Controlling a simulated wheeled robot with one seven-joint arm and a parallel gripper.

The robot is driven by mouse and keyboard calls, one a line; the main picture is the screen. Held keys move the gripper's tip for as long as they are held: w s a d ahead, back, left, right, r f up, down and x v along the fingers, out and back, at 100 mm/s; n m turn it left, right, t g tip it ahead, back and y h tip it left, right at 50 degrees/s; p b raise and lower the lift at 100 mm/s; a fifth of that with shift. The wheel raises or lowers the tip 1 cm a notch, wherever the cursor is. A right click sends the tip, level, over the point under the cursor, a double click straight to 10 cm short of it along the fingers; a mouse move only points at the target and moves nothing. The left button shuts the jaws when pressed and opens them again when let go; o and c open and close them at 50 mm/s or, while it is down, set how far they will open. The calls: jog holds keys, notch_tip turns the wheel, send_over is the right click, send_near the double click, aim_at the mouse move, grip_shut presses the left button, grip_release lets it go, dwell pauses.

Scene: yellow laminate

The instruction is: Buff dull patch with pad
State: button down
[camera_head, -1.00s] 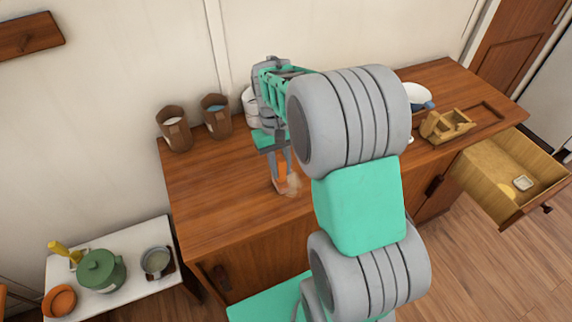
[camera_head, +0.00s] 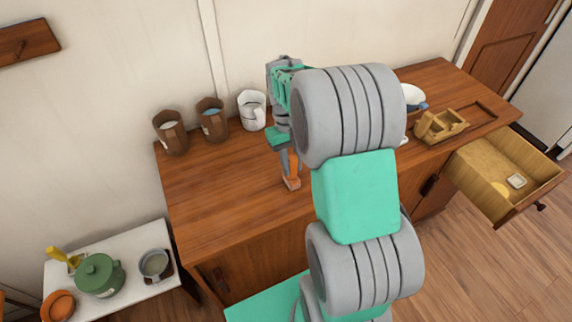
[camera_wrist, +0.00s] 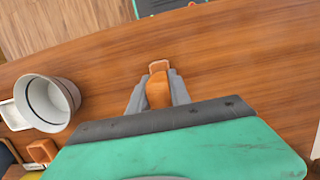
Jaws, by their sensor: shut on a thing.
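My gripper (camera_head: 289,170) is shut on an orange pad (camera_head: 291,183) and holds it down at the wooden counter top (camera_head: 225,190). In the wrist view the pad (camera_wrist: 158,90) sits upright between the two grey fingertips (camera_wrist: 159,92), with a paler brown end at its far side. The pad's lower face is hidden, and it appears to touch the counter. No pale dull patch shows on the wood around the pad now; whether any lies under the pad or my gripper cannot be told.
A white mug (camera_head: 252,112) and two brown containers (camera_head: 211,120) (camera_head: 170,133) stand along the back wall. A wooden caddy (camera_head: 440,126) is at the right, above an open drawer (camera_head: 505,170).

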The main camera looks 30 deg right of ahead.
jog(key=shift+d, duration=0.3)
jog(key=shift+f, duration=0.1)
jog(key=shift+a, duration=0.1)
jog(key=shift+a, duration=1.25)
jog(key=shift+a, duration=1.3)
jog(key=shift+d, duration=0.2)
jog(key=shift+d, duration=1.2)
